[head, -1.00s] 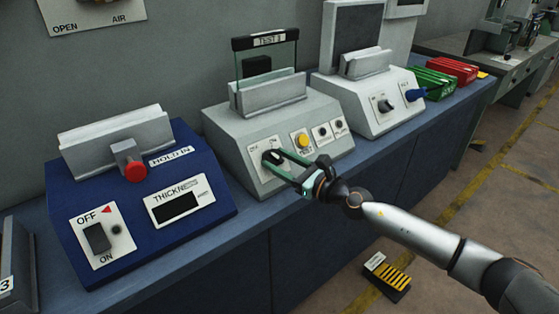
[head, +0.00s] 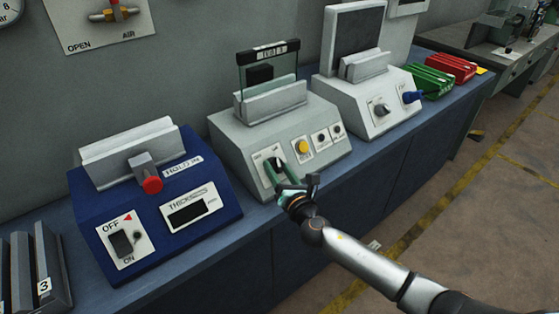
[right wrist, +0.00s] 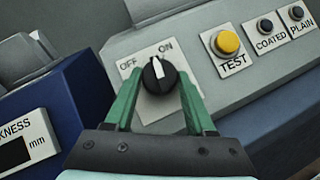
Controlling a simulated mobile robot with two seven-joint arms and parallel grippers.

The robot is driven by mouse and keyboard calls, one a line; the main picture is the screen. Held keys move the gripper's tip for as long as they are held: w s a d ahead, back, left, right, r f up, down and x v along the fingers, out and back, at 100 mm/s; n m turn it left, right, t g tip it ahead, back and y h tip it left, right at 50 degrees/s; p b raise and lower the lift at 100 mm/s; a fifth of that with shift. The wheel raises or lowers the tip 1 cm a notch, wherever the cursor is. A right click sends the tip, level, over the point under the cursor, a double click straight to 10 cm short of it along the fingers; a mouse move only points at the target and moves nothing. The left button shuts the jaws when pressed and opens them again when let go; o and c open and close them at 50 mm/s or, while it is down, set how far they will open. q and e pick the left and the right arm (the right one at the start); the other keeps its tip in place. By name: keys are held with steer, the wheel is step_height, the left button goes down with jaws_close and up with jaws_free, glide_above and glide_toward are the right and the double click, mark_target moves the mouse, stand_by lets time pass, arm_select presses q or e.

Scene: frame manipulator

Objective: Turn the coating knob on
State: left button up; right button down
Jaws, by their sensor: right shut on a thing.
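The black coating knob (right wrist: 158,75) sits on a white plate with OFF and ON labels, on the front of the middle grey machine (head: 240,150). Its white mark points up, roughly between the two labels. My right gripper (right wrist: 158,82) has its green fingers on either side of the knob and is shut on it. In the head view, the right gripper (head: 274,169) reaches the plate from the front and hides most of the knob. My left gripper is not in view.
A yellow TEST button (right wrist: 228,43) and the COATED (right wrist: 265,25) and PLAIN buttons are right of the knob. A blue machine (head: 100,225) stands left on the bench, another grey machine (head: 350,112) right. Green (head: 432,82) and red trays lie farther right.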

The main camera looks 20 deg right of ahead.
steer(key=m+h, duration=0.1)
steer(key=m+p, duration=0.1)
steer(key=m, duration=0.1)
steer(key=m+g+h+p, duration=0.1)
steer(key=shift+a+r+h, duration=0.2)
steer(key=shift+r+h, duration=0.05)
steer(key=shift+h, duration=0.05)
steer(key=shift+m+g+h+p, duration=0.4)
steer(key=shift+m+h+p, duration=0.25)
steer(key=shift+m, duration=0.85)
steer(key=shift+c, duration=1.2)
jaws_free()
steer(key=shift+s, duration=0.1)
steer(key=v, duration=1.2)
steer(key=shift+a, duration=0.2)
